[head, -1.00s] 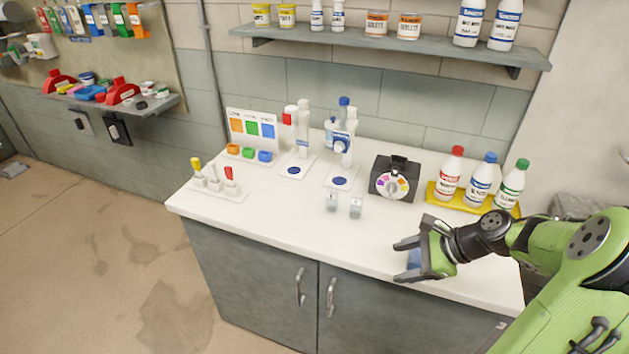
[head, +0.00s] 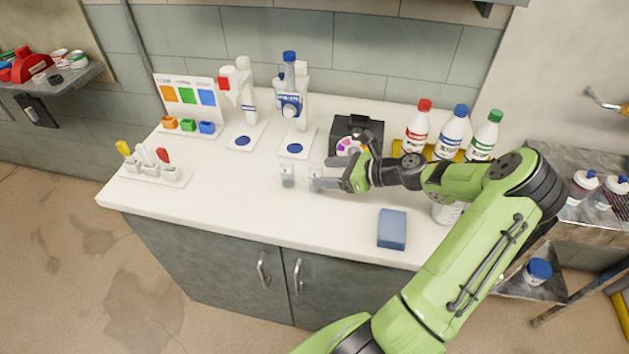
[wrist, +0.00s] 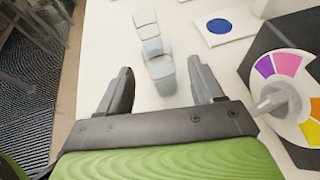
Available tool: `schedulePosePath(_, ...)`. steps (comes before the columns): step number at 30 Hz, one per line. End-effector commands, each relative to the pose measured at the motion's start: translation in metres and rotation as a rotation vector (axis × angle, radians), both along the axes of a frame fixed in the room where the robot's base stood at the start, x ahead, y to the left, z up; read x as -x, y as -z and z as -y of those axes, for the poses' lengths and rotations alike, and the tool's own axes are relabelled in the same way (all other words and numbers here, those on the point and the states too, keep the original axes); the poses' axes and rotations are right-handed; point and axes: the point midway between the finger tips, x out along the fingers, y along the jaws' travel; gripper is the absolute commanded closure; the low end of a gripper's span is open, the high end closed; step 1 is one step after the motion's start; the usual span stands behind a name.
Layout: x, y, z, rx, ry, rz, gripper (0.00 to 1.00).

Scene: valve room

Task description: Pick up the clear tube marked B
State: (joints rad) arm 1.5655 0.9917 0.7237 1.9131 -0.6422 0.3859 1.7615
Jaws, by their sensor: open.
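Two clear tubes stand close together on the white counter. One tube (head: 287,175) is at the left in the head view, and the other (head: 317,180) is at my fingertips. I cannot read the letter on either tube. My gripper (head: 330,174) is open, low over the counter and pointing left. In the wrist view the nearer tube (wrist: 160,72) lies between the open fingers, with a gap on each side. The farther tube (wrist: 146,24) is just beyond it.
A black box with a colour dial (head: 357,133) stands right behind my gripper. White stands with blue discs (head: 295,149) are behind the tubes. A blue block (head: 392,229) lies near the front edge. Capped bottles (head: 450,135) stand at the back right.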

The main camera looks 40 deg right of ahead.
Motion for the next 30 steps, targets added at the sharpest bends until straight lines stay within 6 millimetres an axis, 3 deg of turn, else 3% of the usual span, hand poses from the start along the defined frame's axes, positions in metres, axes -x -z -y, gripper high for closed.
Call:
schedulePosePath(10,-0.043,0.024,-0.025,0.001,-0.004,0.0,0.34)
schedulePosePath(18,-0.049,0.024,-0.028,0.002,0.001,0.0,0.34)
schedulePosePath(30,-0.048,0.024,-0.028,0.002,0.001,0.0,0.89)
